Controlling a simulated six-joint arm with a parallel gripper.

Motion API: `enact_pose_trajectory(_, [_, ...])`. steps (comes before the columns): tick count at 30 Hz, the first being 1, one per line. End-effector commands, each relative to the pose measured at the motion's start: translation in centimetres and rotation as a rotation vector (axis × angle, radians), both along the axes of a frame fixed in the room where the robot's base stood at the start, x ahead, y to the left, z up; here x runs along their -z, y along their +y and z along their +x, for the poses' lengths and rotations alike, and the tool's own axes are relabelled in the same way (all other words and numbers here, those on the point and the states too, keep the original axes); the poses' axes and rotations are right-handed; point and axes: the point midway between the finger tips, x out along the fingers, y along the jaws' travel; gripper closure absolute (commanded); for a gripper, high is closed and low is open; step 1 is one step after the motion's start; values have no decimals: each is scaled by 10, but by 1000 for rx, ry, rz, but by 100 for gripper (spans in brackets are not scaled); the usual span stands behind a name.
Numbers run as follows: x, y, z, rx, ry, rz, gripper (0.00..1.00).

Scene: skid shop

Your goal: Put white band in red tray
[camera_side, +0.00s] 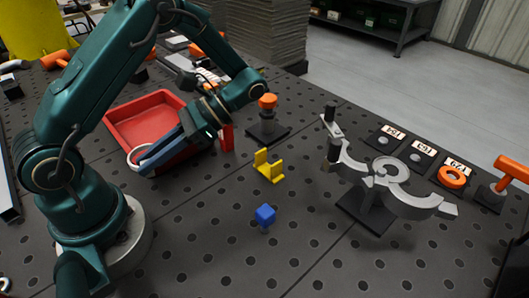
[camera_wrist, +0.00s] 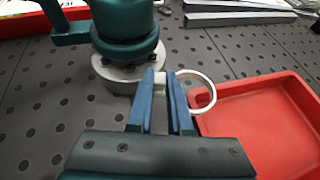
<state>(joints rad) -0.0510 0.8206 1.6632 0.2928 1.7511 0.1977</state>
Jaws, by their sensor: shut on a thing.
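The red tray (camera_side: 150,124) lies on the perforated bench beside my arm; it also fills the right side of the wrist view (camera_wrist: 262,118). My gripper (camera_side: 143,163) has blue fingers at the tray's near left edge; they show in the wrist view (camera_wrist: 161,78) too. It is shut on the white band (camera_side: 128,157), a thin ring sticking out to one side of the fingertips. In the wrist view the band (camera_wrist: 214,90) partly overlaps the tray's left rim. Whether it touches the rim, I cannot tell.
A grey curved fixture (camera_side: 402,198) stands farther right, near an orange ring (camera_side: 452,177) and numbered plates. The front bench is mostly clear.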

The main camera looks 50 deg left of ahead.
Motion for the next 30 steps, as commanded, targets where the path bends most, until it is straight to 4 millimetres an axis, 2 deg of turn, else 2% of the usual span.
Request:
enact_pose_trajectory(6, [-18,75,-2,522,-5,-1,100])
enact_pose_trajectory(12, [-45,129,9,888,-9,0,100])
enact_pose_trajectory(18, [-63,154,21,1073,-7,1,100])
enact_pose_trajectory(30, [-87,176,36,1265,-8,1,100])
